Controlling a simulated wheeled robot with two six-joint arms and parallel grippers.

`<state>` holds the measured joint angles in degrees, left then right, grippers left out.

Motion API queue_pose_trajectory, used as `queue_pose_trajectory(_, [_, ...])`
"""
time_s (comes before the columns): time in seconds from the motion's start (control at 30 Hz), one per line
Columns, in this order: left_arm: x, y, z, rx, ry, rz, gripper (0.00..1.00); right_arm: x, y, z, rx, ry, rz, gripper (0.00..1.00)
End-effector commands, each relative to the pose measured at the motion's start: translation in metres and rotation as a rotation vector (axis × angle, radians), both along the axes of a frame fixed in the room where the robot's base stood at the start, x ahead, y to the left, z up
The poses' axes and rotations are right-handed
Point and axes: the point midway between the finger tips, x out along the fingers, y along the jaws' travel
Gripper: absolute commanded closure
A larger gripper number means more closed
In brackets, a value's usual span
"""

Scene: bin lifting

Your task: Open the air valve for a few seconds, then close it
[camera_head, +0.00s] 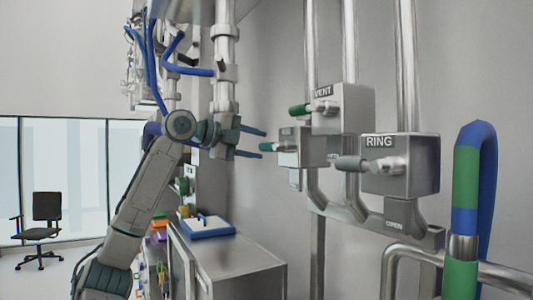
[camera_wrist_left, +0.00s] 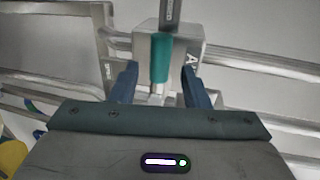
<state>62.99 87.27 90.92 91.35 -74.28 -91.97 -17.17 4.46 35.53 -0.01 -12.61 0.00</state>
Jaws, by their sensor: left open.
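The air valve is a grey box (camera_head: 305,148) on the wall with a teal handle (camera_head: 275,147) pointing left. In the left wrist view the box (camera_wrist_left: 188,48) shows part of a label starting with "A", and the teal handle (camera_wrist_left: 161,58) appears between my fingers. My left gripper (camera_head: 264,144) is open, its two blue fingers pointing at the handle. In the left wrist view the left gripper (camera_wrist_left: 159,80) has a gap on both sides of the handle and does not grip it. My right gripper is not in view.
A VENT valve (camera_head: 347,107) with a green handle sits just above and right. A RING valve (camera_head: 412,170) with a grey handle is further right. Steel pipes (camera_head: 408,65) run along the wall. A metal cabinet (camera_head: 238,258) with a blue-and-white box (camera_head: 207,229) stands below.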

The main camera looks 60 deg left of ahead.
Motion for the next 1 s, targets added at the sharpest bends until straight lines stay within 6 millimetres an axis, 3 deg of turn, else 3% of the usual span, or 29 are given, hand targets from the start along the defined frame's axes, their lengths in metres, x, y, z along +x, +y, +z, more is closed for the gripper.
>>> queue_pose_trajectory(0.1, [-0.025,0.003,0.003,0.001,-0.003,0.003,0.58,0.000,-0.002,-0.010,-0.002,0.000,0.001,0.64])
queue_pose_trajectory(0.33, [-0.055,0.005,0.011,0.001,-0.003,0.002,0.58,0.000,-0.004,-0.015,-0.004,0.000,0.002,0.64])
queue_pose_trajectory(1.0, [-0.060,0.005,0.012,0.001,-0.001,0.000,0.58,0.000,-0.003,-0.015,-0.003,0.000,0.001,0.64])
